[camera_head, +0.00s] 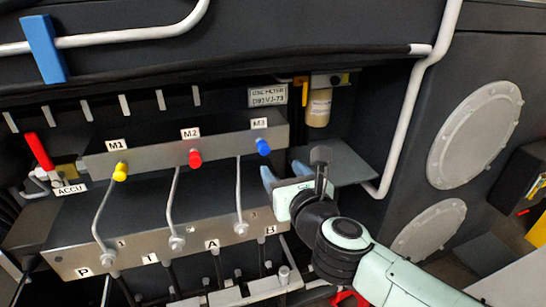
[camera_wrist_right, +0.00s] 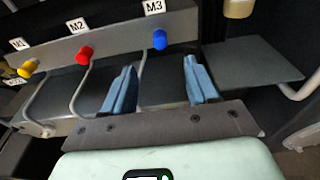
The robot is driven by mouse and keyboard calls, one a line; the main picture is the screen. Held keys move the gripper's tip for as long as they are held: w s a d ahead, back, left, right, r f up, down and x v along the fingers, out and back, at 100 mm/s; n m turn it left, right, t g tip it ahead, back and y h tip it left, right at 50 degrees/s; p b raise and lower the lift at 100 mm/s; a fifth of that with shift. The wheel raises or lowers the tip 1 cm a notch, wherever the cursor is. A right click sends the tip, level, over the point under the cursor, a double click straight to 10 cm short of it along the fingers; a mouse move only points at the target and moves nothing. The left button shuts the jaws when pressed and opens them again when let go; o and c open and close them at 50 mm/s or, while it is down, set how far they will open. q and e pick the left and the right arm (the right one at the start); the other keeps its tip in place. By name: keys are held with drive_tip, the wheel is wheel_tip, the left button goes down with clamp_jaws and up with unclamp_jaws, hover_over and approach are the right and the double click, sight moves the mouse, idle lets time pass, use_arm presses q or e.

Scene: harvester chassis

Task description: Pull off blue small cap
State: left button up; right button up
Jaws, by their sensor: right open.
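The small blue cap (camera_head: 263,146) sits on the front of the grey manifold bar under the M3 label, at the bar's right end. It also shows in the right wrist view (camera_wrist_right: 160,39), beyond and between the two blue fingers. My right gripper (camera_head: 275,176) is open and empty, below and slightly right of the cap, with a gap between them. In the right wrist view the right gripper's fingers (camera_wrist_right: 160,80) stand apart and point toward the bar. My left gripper is not in view.
A red cap (camera_head: 195,158) under M2 and a yellow cap (camera_head: 120,172) under M1 sit along the same bar. Thin metal pipes run down to a lower block (camera_head: 130,247). A dark shelf (camera_head: 345,168) and a filter (camera_head: 318,108) stand right of the bar.

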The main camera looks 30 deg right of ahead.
sight(265, 150)
drive_tip(key=x, duration=1.2)
drive_tip(key=shift+w+d+f, duration=0.1)
drive_tip(key=shift+w, duration=0.25)
clamp_jaws()
drive_tip(key=shift+s, duration=0.15)
drive_tip(key=shift+f+b+v, duration=0.15)
drive_tip(key=shift+b+v, duration=0.05)
drive_tip(key=shift+v, duration=0.7)
drive_tip(key=shift+f+b+v, duration=0.15)
drive_tip(key=shift+v, duration=0.75)
